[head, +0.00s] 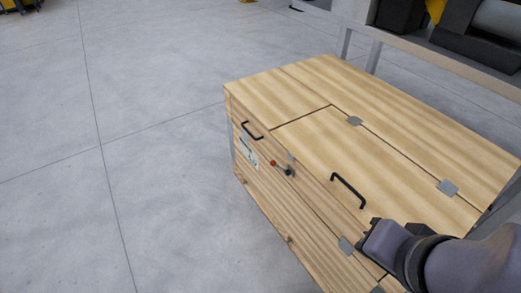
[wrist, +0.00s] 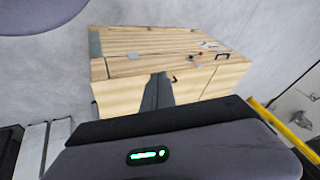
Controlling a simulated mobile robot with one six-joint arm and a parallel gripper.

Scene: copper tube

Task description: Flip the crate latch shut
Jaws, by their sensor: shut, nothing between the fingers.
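The wooden crate (head: 300,85) stands on the floor in the head view, its hinged lid (head: 385,165) lying down flat. The small latch (head: 281,167), with a red knob and a dark end, is on the crate's front face just below the lid edge. It also shows small in the wrist view (wrist: 192,62); its exact position is too small to tell. My gripper (head: 367,230) is shut and empty near the lid's front edge, right of the latch and apart from it. Its fingers (wrist: 157,90) appear before the lid in the wrist view.
A black handle (head: 349,190) rises from the lid between my gripper and the latch. Another black handle (head: 252,131) and a white label (head: 248,152) are on the front face. A metal rail (head: 430,62) runs behind the crate. The floor at left is clear.

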